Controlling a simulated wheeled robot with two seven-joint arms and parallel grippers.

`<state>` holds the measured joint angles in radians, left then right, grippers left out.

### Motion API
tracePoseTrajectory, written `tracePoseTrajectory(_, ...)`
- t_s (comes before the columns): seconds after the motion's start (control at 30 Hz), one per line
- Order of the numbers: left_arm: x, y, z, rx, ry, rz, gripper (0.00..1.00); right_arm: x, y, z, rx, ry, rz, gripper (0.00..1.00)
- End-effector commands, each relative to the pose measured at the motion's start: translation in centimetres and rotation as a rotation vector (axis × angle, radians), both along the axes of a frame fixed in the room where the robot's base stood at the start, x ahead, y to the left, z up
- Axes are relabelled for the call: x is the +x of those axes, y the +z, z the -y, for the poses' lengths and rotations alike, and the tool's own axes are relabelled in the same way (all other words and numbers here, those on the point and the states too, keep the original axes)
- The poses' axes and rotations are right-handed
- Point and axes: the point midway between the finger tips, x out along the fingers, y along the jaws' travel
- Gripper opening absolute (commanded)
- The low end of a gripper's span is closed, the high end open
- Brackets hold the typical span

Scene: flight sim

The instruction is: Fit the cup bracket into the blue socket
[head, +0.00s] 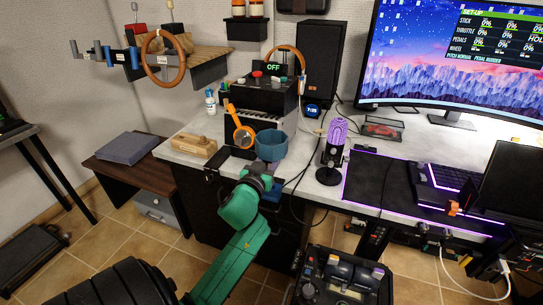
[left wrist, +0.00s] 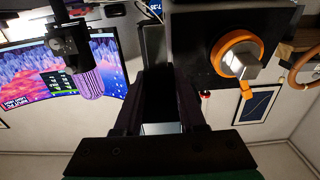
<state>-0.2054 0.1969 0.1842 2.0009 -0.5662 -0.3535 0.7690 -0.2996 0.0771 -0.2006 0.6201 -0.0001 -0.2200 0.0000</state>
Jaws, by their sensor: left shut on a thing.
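The cup bracket (head: 271,147), a teal-blue ring-shaped cup, is at the front edge of the desk. My left gripper (head: 262,170) is right below it at the end of my green arm, and is shut on it. The wrist largely hides the grip. In the left wrist view the fingers (left wrist: 160,95) close on a dark part that I cannot make out well. A small blue piece (head: 272,192), perhaps the blue socket, shows just right of and below my gripper at the desk front, partly covered. My right gripper is not in view.
A purple microphone (head: 334,150) stands to the right, with loose cables between. A wooden block (head: 194,148) lies at the desk's left end. A black control panel (head: 345,277) stands below in front.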

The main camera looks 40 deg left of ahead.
Motion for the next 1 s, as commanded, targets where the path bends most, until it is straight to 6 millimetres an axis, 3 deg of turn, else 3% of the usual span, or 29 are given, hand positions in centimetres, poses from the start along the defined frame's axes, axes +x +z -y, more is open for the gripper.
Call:
tracePoseTrajectory(0.27, -0.1, 0.2, 0.1, -0.003, -0.004, 0.001, 0.00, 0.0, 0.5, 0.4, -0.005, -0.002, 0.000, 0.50)
tracePoseTrajectory(0.7, -0.1, -4.9, 0.1, -0.004, -0.006, 0.001, 0.00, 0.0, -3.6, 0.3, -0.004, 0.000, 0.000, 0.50)
tracePoseTrajectory(1.0, -0.2, -5.3, 0.1, -0.002, -0.006, 0.001, 0.00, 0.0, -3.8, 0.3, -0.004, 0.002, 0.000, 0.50)
